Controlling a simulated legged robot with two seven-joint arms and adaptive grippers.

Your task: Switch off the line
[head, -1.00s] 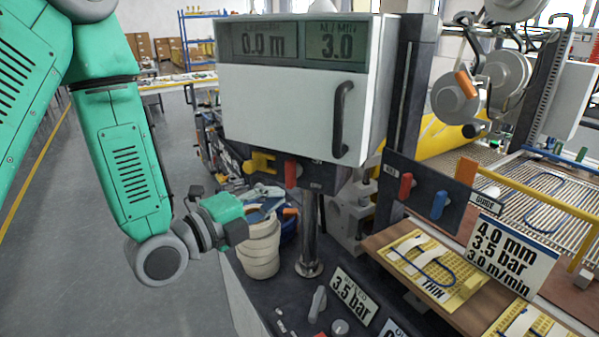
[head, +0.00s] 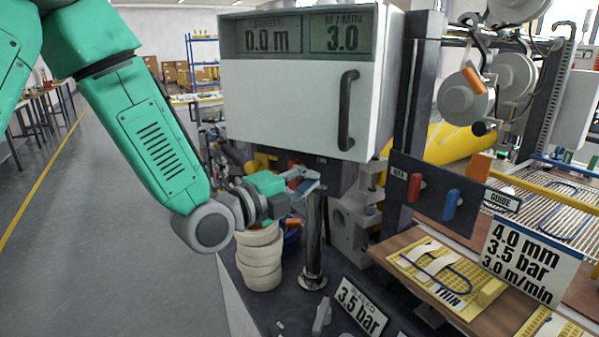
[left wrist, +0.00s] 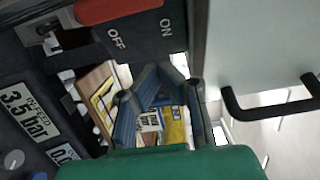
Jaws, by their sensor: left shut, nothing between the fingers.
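A dark switch box (head: 337,177) hangs under the white cabinet, with a red switch handle (head: 292,161) at its front, partly hidden by my left gripper. In the left wrist view the red handle (left wrist: 118,9) lies at the top, next to the words OFF and ON. My left gripper (head: 308,183) is shut and empty, just below and in front of the box. Its fingers also show in the left wrist view (left wrist: 158,75), below the lettering and apart from the handle. My right gripper is not in view.
The white cabinet (head: 285,105) has a black door handle (head: 347,110) and displays reading 0.0 m and 3.0. A metal post (head: 313,235) stands below the box. White rolls (head: 260,262) are stacked beside it. A panel with red and blue levers (head: 432,197) is at right.

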